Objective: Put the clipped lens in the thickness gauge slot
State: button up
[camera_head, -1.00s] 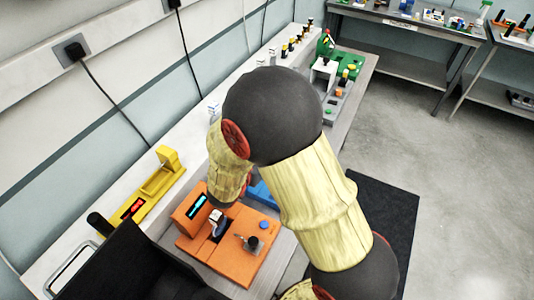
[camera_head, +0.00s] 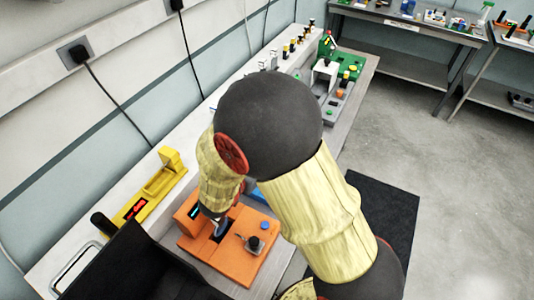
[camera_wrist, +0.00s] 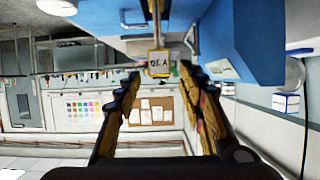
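An orange device (camera_head: 232,262) with a dark slot area, a small display, a blue button and a dark knob sits on the bench in the head view. It looks like the thickness gauge, though no label is readable. A small pale bluish piece (camera_head: 220,227), perhaps the clipped lens, stands at its slot area; whether it is seated is unclear. My gripper (camera_wrist: 160,72) is just above, mostly hidden by my arm in the head view. In the wrist view its fingers are apart, with a yellow-framed label (camera_wrist: 159,63) seen between them, not visibly touched.
A yellow device (camera_head: 150,190) with a red display stands left of the orange one, along the wall. A blue unit (camera_wrist: 235,40) fills the upper right of the wrist view. Green and grey modules (camera_head: 345,70) stand farther along the bench.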

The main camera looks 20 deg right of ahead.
jog(key=w+a+r+n+t+y, duration=0.2)
jog(key=w+a+r+y, duration=0.1)
jog(key=a+r+y, duration=0.4)
jog(key=s+a+r+n+y, duration=0.3)
jog(key=s+r+n+y, duration=0.15)
jog(key=r, duration=0.65)
jog(key=s+d+g, duration=0.2)
jog(key=s+d, duration=0.2)
jog(key=s, duration=0.4)
jog(key=s+d+r+n+g+h, duration=0.1)
jog(key=s+d, duration=0.3)
jog(key=s, duration=0.4)
jog(key=s+d+n+g+h, duration=0.1)
jog(key=s+d, duration=0.3)
jog(key=s, duration=0.4)
jog(key=shift+s+d+r+g, duration=0.2)
jog(key=shift+d+g, duration=0.2)
jog(key=shift+g, duration=0.5)
jog(key=shift+n, duration=0.25)
